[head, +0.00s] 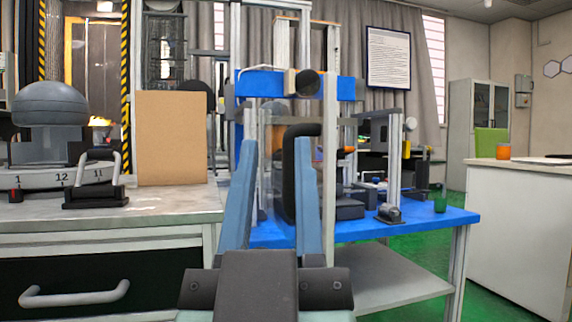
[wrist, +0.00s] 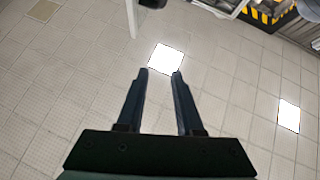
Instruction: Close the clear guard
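The clear guard (head: 271,140) seems to be a faint see-through panel on the drop tower; its edges are hard to make out. A thick black bent handle (head: 290,170) stands upright at the tower's front, apparently on the guard. My gripper (head: 276,142) is open, its two blue-grey fingers pointing towards the tower. In the head view the right finger covers part of the handle. In the wrist view my gripper (wrist: 160,73) has nothing between its fingers, only floor beyond. Whether the fingers touch the handle cannot be told.
The tower has pale metal posts and a blue crossbar (head: 351,87) above a blue table (head: 430,221). A grey bench (head: 160,207) at left carries a brown board (head: 172,138) and a domed device (head: 50,104). A white counter (head: 520,230) stands at right. Green floor shows between.

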